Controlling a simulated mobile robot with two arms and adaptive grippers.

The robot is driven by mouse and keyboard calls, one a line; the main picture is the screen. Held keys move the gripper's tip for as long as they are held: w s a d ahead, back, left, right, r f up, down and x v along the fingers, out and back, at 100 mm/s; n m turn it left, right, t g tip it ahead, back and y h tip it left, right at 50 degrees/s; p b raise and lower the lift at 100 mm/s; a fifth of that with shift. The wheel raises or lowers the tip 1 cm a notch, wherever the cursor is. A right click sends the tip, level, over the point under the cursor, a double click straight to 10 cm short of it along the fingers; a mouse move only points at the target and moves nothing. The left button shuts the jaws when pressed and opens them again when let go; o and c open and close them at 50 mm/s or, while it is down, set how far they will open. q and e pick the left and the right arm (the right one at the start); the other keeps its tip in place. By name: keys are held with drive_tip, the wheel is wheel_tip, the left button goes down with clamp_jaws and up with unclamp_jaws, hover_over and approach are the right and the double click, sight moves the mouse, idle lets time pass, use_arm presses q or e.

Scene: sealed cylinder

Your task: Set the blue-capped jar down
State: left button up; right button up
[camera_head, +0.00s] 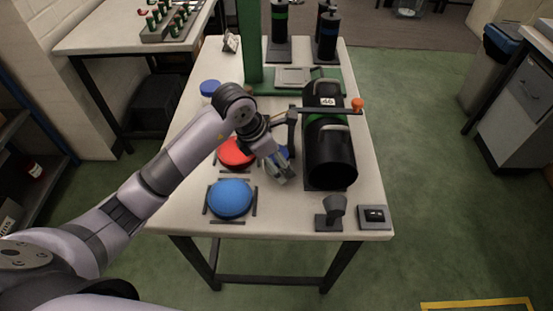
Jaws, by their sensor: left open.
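A large round blue cap or lid (230,198) sits near the table's front left, framed by short dark strips. A smaller blue cap (210,87) shows at the table's left edge, farther back. Another patch of blue (284,152) shows right beside my left gripper and is mostly hidden by it. I cannot tell which of these is the task's jar. My left gripper (279,171) is open and points down over the middle of the table, right of a round red lid (236,153). Contact with the blue patch cannot be told. My right gripper is not in view.
A black cylinder (330,150) lies in a green cradle just right of my gripper, with an orange-knobbed bar (357,105) across it. A green post (252,40) stands behind. A small grey stand (329,215) and switch box (374,216) sit at the front right.

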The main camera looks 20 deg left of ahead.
use_arm(q)
drive_tip(key=shift+c, duration=0.4)
drive_tip(key=c, duration=1.2)
drive_tip(key=shift+r, duration=0.2)
